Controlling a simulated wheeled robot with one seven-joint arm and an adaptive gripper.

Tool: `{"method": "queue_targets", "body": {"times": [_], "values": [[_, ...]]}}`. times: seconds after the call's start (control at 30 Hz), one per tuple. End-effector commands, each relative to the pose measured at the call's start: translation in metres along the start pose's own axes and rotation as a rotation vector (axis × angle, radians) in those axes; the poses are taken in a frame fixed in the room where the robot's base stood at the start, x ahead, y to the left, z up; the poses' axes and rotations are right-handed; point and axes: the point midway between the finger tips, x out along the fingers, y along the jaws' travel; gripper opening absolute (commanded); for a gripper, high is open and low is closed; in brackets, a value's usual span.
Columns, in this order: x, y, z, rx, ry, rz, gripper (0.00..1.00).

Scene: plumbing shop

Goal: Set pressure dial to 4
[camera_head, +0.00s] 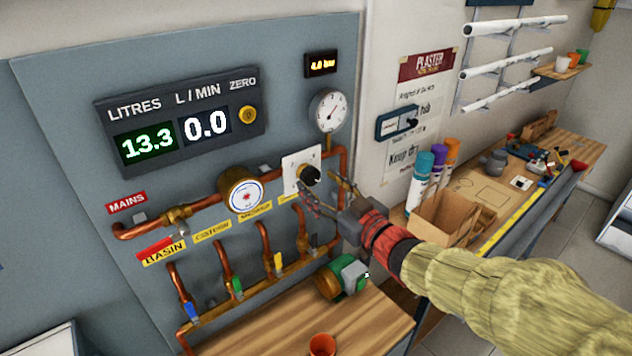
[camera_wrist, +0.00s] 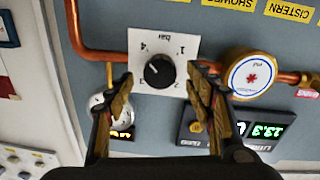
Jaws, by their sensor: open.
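The pressure dial is a black knob (camera_head: 310,175) on a white plate (camera_head: 291,164) on the grey panel. In the wrist view the knob (camera_wrist: 158,73) is seen upside down, with numbers and "bar" around it, and its white mark points roughly toward the 4. The small amber display (camera_head: 321,64) reads 4.0 bar. My gripper (camera_wrist: 160,74) is open, with one finger on each side of the knob in the wrist view. I cannot tell whether the fingers touch it. In the head view the arm hides part of the area just right of the knob.
A round pressure gauge (camera_head: 329,111) stands above the knob and a brass flow meter (camera_head: 241,190) to its left. Copper pipes with coloured valve levers run below. A green pump (camera_head: 349,273) and an orange cup (camera_head: 322,344) are on the wooden bench.

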Motion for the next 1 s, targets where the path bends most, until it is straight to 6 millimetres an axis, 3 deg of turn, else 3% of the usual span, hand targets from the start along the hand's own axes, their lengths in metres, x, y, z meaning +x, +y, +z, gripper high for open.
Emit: {"method": "queue_targets", "body": {"times": [0.2,0.43,0.63,1.0], "values": [[-0.047,0.001,-0.001,-0.001,0.001,0.005,0.54],[-0.083,0.001,0.000,-0.001,-0.001,0.004,0.54],[-0.096,0.000,0.000,0.000,-0.001,0.001,0.54],[-0.097,0.000,0.001,0.000,-0.001,0.000,0.54]]}}
